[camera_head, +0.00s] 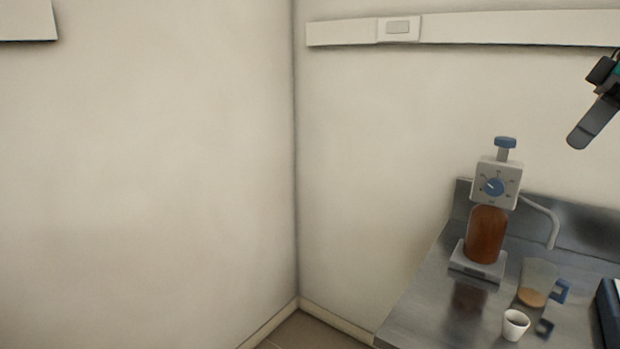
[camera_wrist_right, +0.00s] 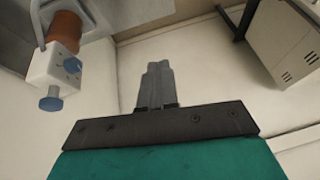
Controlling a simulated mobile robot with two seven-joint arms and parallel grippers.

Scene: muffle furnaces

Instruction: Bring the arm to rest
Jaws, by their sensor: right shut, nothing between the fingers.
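My right gripper (camera_head: 583,135) is at the upper right of the head view, raised above the bench and in front of the wall. In the right wrist view the right gripper (camera_wrist_right: 156,70) has its two grey fingers together, with nothing between them. It touches nothing that I can see. Most of the right arm lies outside the head view. My left gripper does not show in either view.
A metal bench (camera_head: 420,305) fills the lower right. On it stand a dispenser bottle (camera_head: 486,235) with brown liquid and a dial, a clear jug (camera_head: 537,280), a white cup (camera_head: 515,325) and a dark-blue box (camera_head: 609,310). A white wall duct (camera_head: 480,28) runs above.

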